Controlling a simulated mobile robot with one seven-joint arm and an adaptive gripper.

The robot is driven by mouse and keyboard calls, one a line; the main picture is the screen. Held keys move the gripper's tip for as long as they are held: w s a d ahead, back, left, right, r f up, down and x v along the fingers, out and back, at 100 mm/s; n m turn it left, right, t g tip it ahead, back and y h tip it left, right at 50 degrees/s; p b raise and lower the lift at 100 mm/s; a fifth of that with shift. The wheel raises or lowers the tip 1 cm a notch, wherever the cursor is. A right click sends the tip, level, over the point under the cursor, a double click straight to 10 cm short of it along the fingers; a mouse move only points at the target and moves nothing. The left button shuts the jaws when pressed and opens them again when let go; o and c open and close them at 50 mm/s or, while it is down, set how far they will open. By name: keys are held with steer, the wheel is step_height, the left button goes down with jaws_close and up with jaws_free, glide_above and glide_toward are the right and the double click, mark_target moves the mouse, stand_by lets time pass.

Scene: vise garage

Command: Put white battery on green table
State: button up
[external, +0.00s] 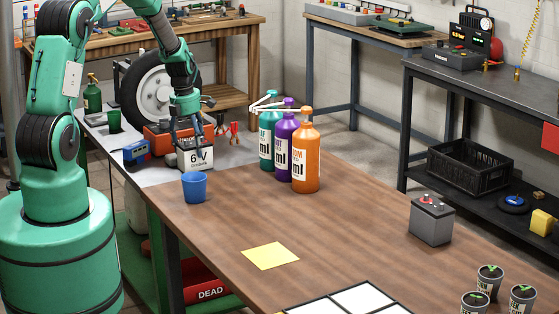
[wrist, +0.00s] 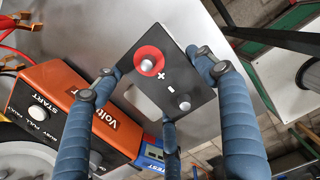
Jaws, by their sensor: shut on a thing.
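The white battery (external: 196,158), marked 6 V, is upright at the light grey end of the worktop. In the wrist view its black top (wrist: 168,82) shows a red-ringed terminal, a grey terminal and plus and minus signs. My gripper (external: 188,138) reaches down from above and is shut on the battery, with its blue-grey fingers around the sides; it also fills the wrist view (wrist: 158,72). Whether the battery touches the surface is unclear. Green framework (external: 155,245) shows below the worktop's left side; I cannot tell whether it is the green table.
An orange starter box (external: 165,138) and a blue tester (external: 136,153) stand close left of the battery. A blue cup (external: 195,187) is in front. Several bottles (external: 306,160) stand to the right. A grey battery (external: 431,222) is farther right. The brown worktop's middle is mostly clear.

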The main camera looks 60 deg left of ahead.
steer(key=shift+w, duration=0.1)
stand_by(0.3)
steer(key=o, duration=1.9)
steer(key=shift+o, duration=0.2)
step_height(320, 180, up, 12)
steer(key=s+p, duration=0.1)
steer(key=p, duration=0.2)
steer(key=shift+s, duration=0.3)
